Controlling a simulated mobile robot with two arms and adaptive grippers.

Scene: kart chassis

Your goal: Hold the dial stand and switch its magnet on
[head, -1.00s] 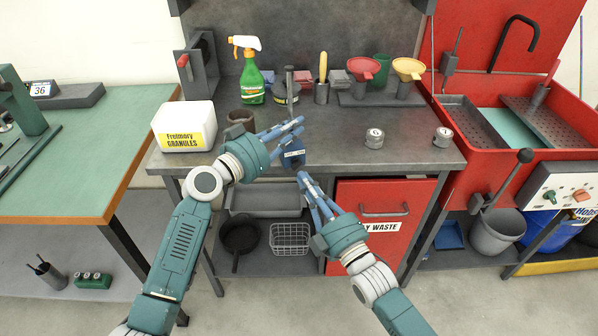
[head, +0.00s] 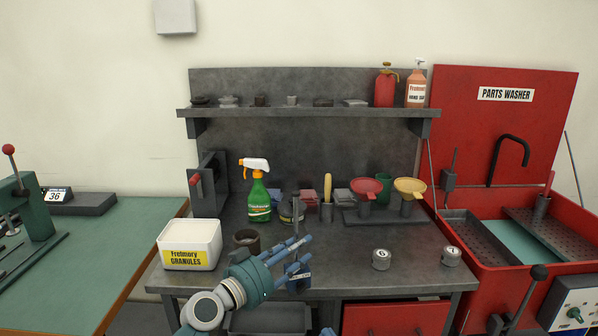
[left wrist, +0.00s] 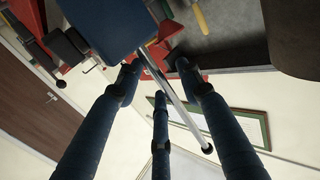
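The dial stand is a dark blue block (head: 299,279) with a thin upright metal post, near the front edge of the grey bench. In the left wrist view its block (left wrist: 100,22) is at the top, and its silver post runs down to a black ball end. My left gripper (head: 306,254) is at the post just above the block. In the left wrist view its three fingers (left wrist: 158,82) are spread, with the post passing between them; I see no firm closure on it. The magnet switch cannot be made out.
A white granules tub (head: 190,246), a brown cup (head: 247,239) and a green spray bottle (head: 259,200) stand left and behind. Funnels (head: 367,188) stand behind, and a red parts washer (head: 500,262) borders the right.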

